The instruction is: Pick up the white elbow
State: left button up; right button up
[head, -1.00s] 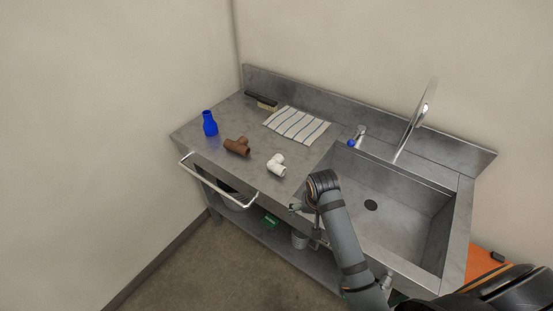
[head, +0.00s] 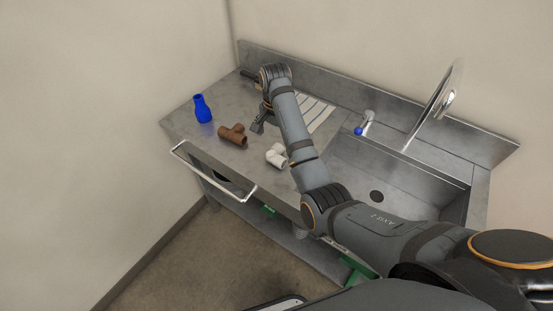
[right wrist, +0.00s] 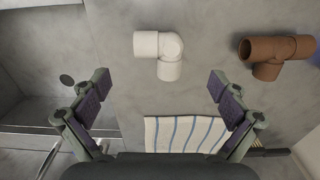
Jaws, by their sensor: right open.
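The white elbow (head: 275,156) lies on the steel counter, partly hidden behind my right forearm in the head view. In the right wrist view the whole elbow (right wrist: 160,50) shows, just beyond the fingertips and between their lines. My right gripper (head: 258,124) is above the counter, behind the elbow and to the right of the brown tee. In the right wrist view its two fingers (right wrist: 160,86) are wide apart with nothing between them. My left gripper is not in view.
A brown tee (head: 232,135) lies left of the elbow; a blue reducer-like fitting (head: 202,109) stands farther left. A striped cloth (head: 319,114) lies behind, partly covered by my arm. The sink (head: 400,190) with its tall faucet (head: 440,105) is at the right. A rail (head: 212,176) runs along the front.

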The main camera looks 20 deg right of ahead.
aim_at(277, 154)
jog(key=f+b, duration=0.1)
jog(key=f, duration=0.2)
jog(key=shift+w, duration=0.2)
jog(key=shift+w+d+f+b, duration=0.1)
jog(key=shift+w+f+b, duration=0.05)
jog(key=shift+f+b, duration=0.25)
jog(key=shift+f, duration=0.1)
jog(key=shift+s+d+f+b, duration=0.15)
jog(key=shift+s+f+b, duration=0.05)
jog(key=shift+f+b, duration=0.65)
jog(key=shift+w+d+f+p, duration=0.1)
jog(key=shift+d+f+p, duration=0.05)
jog(key=shift+f+p, duration=0.65)
jog(key=shift+f, duration=0.55)
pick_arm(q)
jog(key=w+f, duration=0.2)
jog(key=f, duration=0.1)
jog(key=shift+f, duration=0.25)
pick_arm(e)
jog(key=shift+c, duration=0.3)
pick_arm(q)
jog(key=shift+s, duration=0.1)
pick_arm(e)
jog(key=c, duration=1.2)
